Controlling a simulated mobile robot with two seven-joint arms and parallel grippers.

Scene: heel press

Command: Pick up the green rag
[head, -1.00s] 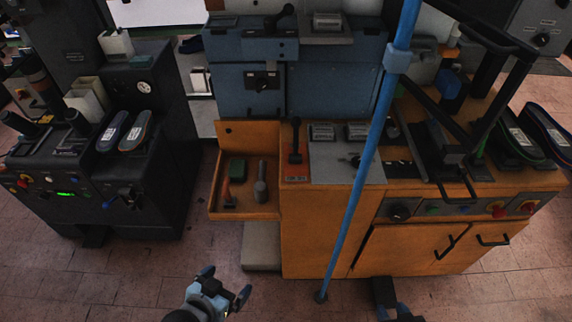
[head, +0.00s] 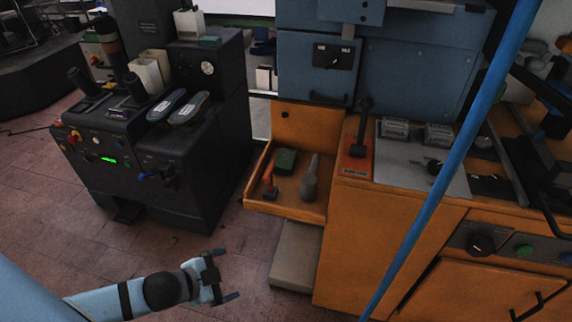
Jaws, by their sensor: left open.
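A flat, folded-looking teal-green piece (head: 210,41) lies on top of the black machine at the left. A dark green block-like thing (head: 286,161) lies in the orange tray. I cannot tell for sure which of the two is the rag. My left gripper (head: 228,274) is open and empty, low over the floor, in front of and left of the tray. It is well apart from both green things. My right gripper is out of view.
The orange tray (head: 283,207) also holds an orange-handled tool (head: 270,185) and a grey tool (head: 309,183). A blue pole (head: 447,176) slants across the right side. The black machine (head: 190,170) carries two shoe soles. Floor between machine and tray is clear.

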